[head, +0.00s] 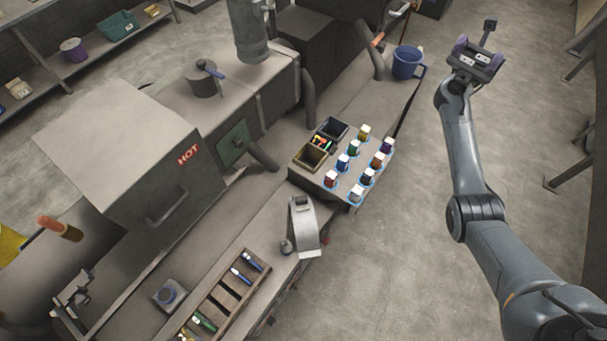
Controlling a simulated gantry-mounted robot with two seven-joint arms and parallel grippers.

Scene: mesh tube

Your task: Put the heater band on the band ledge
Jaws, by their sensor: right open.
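My right gripper (476,62) is at the upper right, raised above the bare floor, open and empty. It is well away from the bench and touches nothing. A curved grey metal strip (306,232) with a small block at its top stands at the bench's front edge, near the middle of the view. It may be the heater band, but I cannot tell for sure. I cannot pick out the band ledge with certainty. My left gripper is not in view.
A slotted wooden tray (222,303) holds several tools. A box marked HOT (120,150) is at left. Floor between bench and my right arm is clear.

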